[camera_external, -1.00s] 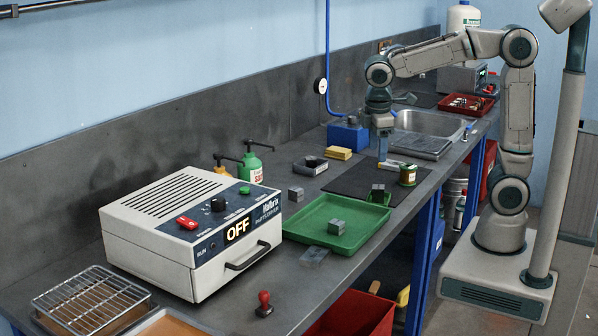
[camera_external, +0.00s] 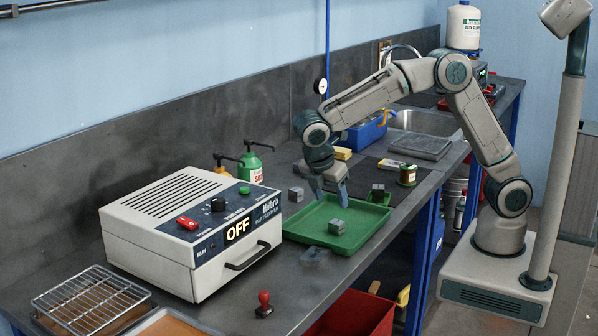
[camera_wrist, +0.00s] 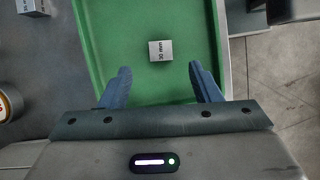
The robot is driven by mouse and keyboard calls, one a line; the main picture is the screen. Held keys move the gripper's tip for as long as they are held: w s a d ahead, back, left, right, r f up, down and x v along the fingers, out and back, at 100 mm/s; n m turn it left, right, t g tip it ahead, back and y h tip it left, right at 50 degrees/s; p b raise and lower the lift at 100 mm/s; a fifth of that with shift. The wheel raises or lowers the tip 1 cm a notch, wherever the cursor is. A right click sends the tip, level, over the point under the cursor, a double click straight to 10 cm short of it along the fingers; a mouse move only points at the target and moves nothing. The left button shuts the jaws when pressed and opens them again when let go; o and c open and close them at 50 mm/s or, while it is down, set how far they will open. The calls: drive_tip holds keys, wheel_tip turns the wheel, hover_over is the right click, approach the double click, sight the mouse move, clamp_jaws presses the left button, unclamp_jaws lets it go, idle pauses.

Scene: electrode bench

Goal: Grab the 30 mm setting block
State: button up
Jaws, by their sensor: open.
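A small grey block (camera_external: 336,227) rests in the large green tray (camera_external: 374,218). In the wrist view this block (camera_wrist: 160,51) has a pale labelled face that appears to read 30 MM upside down. A second grey block (camera_external: 296,194) stands on the bench left of the tray; it is cut off at the wrist view's top left corner (camera_wrist: 33,7). My gripper (camera_external: 331,197) is above the back part of the tray, pointing down. In the wrist view its open fingers (camera_wrist: 160,68) are empty, with the tray block just beyond and between the fingertips.
A smaller green holder with a dark block (camera_external: 378,190) and a spool (camera_external: 408,175) are to the right. A clear-looking grey piece (camera_external: 314,256) lies before the tray, near the bench edge.

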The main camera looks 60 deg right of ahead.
sight(336, 222)
drive_tip(key=x, duration=0.5)
drive_tip(key=p+x, duration=0.1)
drive_tip(key=x, duration=0.2)
drive_tip(key=shift+a+f, duration=0.2)
drive_tip(key=shift+a, duration=0.05)
drive_tip(key=c, duration=1.2)
